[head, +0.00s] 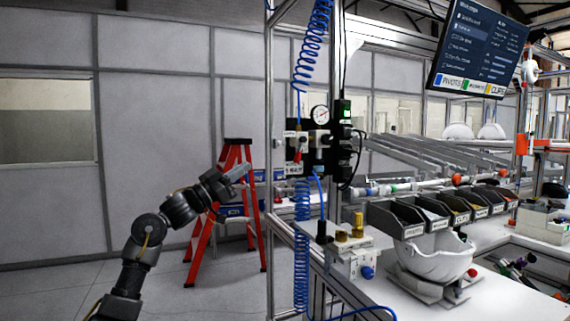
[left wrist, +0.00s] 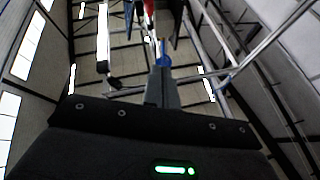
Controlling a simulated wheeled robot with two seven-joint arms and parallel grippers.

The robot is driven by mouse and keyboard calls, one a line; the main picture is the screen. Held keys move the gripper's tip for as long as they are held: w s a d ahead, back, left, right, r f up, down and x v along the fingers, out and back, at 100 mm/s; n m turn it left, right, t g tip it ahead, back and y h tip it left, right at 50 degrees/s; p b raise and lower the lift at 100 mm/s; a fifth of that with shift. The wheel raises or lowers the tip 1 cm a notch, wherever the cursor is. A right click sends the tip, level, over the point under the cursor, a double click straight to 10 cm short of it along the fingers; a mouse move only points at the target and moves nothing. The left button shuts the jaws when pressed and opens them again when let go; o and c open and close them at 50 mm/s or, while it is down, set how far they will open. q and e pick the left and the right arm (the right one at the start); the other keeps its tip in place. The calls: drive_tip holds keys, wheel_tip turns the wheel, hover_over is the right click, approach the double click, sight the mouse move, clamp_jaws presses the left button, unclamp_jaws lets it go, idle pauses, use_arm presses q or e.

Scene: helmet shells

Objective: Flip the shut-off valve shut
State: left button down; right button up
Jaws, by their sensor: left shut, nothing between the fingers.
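The shut-off valve (head: 297,147) is on the left side of the black air-service panel, near a round pressure gauge (head: 319,113). It shows small, with a red part that looks like its lever; I cannot tell the lever's exact angle. My left gripper (head: 242,172) is shut and empty, left of the valve and slightly lower, apart from it in the picture. In the left wrist view the shut fingers (left wrist: 163,88) point up toward blurred fittings. A red part (left wrist: 149,12) shows at the top edge there, possibly the valve lever. My right gripper is not in view.
A metal frame post (head: 270,120) stands between my left gripper and the panel. Coiled blue hoses (head: 302,240) hang by the panel. A red stepladder (head: 205,235) stands behind my left arm. A workbench with black bins (head: 395,218) and a white helmet shell (head: 432,262) is at right.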

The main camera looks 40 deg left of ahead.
use_arm(q)
drive_tip(key=d+h, duration=0.1)
drive_tip(key=d, duration=0.1)
drive_tip(key=n+p, duration=0.1)
drive_tip(key=p, duration=0.4)
approach(300, 151)
wheel_tip(300, 151, up, 4)
drive_tip(key=shift+g, duration=0.3)
drive_tip(key=w, duration=0.1)
drive_tip(key=w+f+p, duration=0.1)
drive_tip(key=w, duration=0.2)
drive_tip(key=shift+d+f, duration=0.25)
drive_tip(key=shift+d, duration=0.15)
